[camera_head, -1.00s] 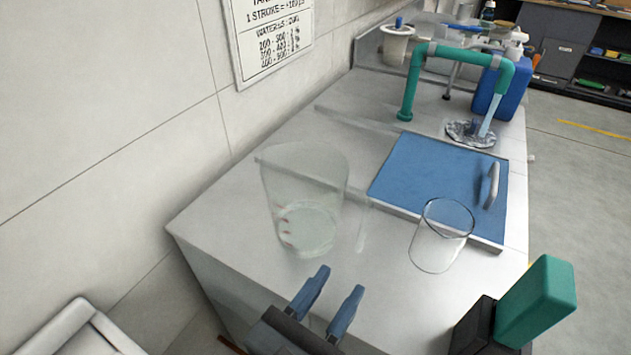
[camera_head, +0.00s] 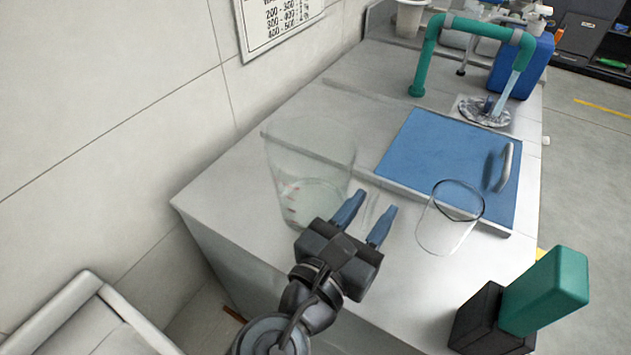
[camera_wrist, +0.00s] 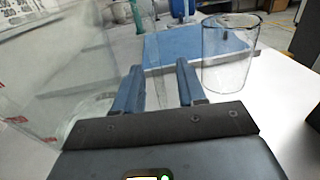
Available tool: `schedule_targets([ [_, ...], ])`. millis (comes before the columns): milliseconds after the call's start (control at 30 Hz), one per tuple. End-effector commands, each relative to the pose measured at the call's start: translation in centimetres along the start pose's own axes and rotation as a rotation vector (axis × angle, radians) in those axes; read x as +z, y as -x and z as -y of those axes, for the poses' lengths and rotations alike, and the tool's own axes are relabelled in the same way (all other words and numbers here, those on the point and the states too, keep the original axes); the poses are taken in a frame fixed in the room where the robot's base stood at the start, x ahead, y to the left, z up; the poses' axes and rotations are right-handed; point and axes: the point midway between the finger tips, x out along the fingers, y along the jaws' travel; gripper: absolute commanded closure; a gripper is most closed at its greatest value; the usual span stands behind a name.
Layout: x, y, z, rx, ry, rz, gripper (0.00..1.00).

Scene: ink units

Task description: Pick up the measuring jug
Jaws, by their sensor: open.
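The measuring jug (camera_head: 305,170) is a large clear vessel with red marks, standing upright near the left part of the grey counter. It has a clear handle (camera_head: 374,208) on its right side. In the wrist view the jug (camera_wrist: 50,75) fills the left side. My gripper (camera_head: 364,222) is open and low over the counter at the jug's right front. In the wrist view the fingers (camera_wrist: 157,85) point at the clear upright handle strip (camera_wrist: 158,60), which shows between them, a little beyond the tips. I cannot tell whether the tips reach past it.
A clear glass beaker (camera_head: 440,235) stands right of my gripper, overlapping the edge of the blue panel (camera_head: 425,155). A green pipe tap (camera_head: 470,27) runs water at the back. A green block on a black base (camera_head: 548,290) is at the front right. A wall is on the left.

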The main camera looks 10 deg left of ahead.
Motion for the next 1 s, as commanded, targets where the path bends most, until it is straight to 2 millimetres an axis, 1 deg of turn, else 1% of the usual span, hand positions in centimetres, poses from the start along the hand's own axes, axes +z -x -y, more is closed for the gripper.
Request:
schedule_targets([
  [100, -0.01, 0.01, 0.00, 0.000, 0.000, 0.000, 0.61],
  [500, -0.03, 0.03, 0.01, 0.000, 0.000, 0.000, 0.99],
  [1000, -0.01, 0.02, 0.03, -0.001, 0.000, 0.000, 1.00],
])
